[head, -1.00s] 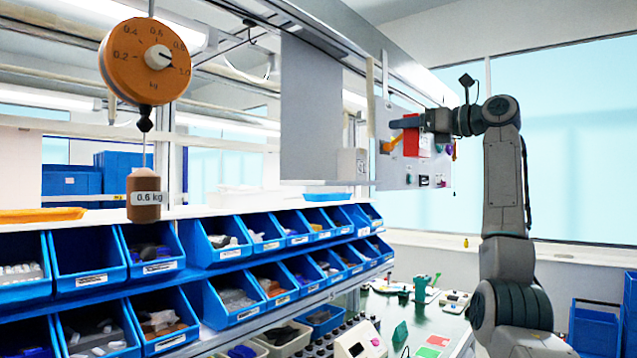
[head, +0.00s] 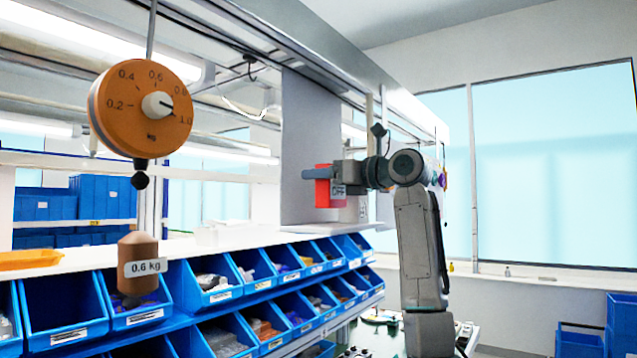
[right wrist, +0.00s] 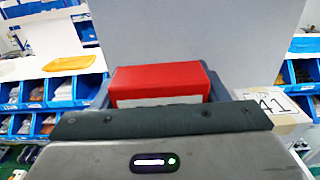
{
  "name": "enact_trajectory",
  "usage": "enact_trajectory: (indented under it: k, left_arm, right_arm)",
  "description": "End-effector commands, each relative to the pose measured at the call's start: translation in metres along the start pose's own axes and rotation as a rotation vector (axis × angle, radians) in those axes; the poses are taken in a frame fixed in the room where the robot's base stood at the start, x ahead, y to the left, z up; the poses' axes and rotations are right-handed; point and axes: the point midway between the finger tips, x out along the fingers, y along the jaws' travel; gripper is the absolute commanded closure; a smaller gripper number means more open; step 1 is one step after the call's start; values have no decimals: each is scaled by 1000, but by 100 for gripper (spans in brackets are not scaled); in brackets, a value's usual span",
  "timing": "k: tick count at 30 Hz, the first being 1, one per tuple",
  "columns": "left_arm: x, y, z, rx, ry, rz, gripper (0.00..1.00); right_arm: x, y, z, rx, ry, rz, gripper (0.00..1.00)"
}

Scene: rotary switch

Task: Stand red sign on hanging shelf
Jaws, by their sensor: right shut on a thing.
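My right gripper (head: 334,185) is shut on the red sign (head: 322,188) and holds it in the air. The hanging shelf has a tall grey back panel (head: 308,130) and a thin ledge (head: 320,228) at its bottom. In the head view the sign is in front of the panel and above the ledge, with a gap below it. In the right wrist view the red sign (right wrist: 162,80) shows its red top and a pale strip beneath, with the grey panel (right wrist: 200,32) behind it. The gripper hides its lower part. My left gripper is not in view.
Blue bins (head: 220,280) with small parts line the rack below. An orange dial scale (head: 142,108) hangs at the left with a brown weight (head: 138,265).

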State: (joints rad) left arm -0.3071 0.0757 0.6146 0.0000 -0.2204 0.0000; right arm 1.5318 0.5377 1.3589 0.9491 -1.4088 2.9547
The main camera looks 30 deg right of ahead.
Motion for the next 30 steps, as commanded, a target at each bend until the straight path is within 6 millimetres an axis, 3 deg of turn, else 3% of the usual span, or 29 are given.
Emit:
enact_trajectory:
  k: [8,16,29,30]
  left_arm:
    - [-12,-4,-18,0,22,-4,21]
    - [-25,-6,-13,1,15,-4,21]
    - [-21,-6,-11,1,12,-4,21]
    - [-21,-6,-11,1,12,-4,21]
  right_arm:
    - [11,10,-7,-1,1,-3,57]
    - [10,10,-33,-1,1,-4,57]
    - [10,11,-40,0,-1,-2,57]
    - [10,11,-41,0,-1,-1,31]
